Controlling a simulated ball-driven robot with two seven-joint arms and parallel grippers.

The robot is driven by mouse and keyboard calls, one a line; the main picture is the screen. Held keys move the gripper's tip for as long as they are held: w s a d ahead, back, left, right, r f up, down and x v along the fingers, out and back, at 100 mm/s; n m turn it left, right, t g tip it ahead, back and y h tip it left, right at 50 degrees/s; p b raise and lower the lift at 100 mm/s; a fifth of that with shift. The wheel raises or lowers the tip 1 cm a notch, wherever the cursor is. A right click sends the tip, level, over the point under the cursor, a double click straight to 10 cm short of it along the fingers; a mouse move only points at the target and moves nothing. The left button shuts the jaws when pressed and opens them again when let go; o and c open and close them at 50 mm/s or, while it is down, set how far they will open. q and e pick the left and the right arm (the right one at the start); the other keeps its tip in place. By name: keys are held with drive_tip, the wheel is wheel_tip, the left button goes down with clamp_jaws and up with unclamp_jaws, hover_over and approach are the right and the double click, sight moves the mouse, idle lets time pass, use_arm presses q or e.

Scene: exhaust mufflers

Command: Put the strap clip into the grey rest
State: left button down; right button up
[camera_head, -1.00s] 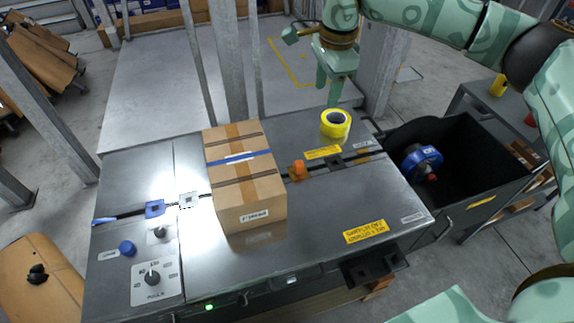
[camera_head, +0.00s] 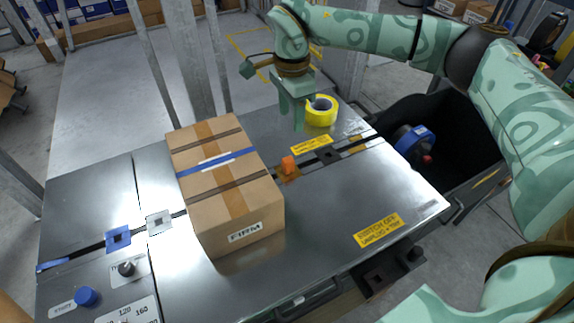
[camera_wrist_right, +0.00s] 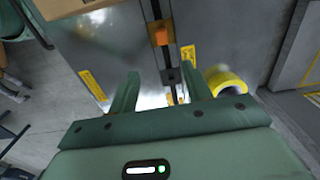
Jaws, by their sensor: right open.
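The orange block (camera_head: 288,164), which I take to be the strap clip, stands on an orange-brown plate on the dark slot line of the metal table, right of the box. It also shows in the right wrist view (camera_wrist_right: 161,36), ahead of the fingers. The light grey square plate with a hole (camera_head: 159,221), which looks like the grey rest, lies on the same line left of the box. My right gripper (camera_head: 292,116) is open and empty, above the table and behind the orange block. Its two fingers (camera_wrist_right: 160,75) also show apart in the wrist view. My left gripper is not in view.
A cardboard box (camera_head: 240,208) stands between the orange block and the grey plate. A yellow tape roll (camera_head: 321,112) lies close to my right gripper. A blue square plate (camera_head: 118,240) is left of the grey one. A black bin (camera_head: 455,130) stands at the right.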

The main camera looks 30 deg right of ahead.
drive_tip(key=b, duration=0.4)
hover_over(288, 159)
drive_tip(key=f, duration=1)
drive_tip(key=shift+s+d+f, duration=0.15)
drive_tip(key=shift+s, duration=0.1)
drive_tip(key=shift+f, duration=0.45)
drive_tip(key=f+b, duration=0.3)
drive_tip(key=f, duration=0.1)
drive_tip(key=shift+w, duration=0.25)
drive_tip(key=shift+f+b, duration=0.3)
drive_tip(key=shift+f, duration=0.2)
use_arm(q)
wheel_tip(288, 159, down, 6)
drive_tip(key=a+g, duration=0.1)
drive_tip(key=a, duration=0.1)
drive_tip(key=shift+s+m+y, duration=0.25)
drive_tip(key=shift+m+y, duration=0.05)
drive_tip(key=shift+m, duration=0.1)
use_arm(e)
drive_tip(key=shift+r, duration=0.1)
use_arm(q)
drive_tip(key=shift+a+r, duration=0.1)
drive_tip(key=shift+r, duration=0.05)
use_arm(e)
drive_tip(key=shift+a, duration=0.2)
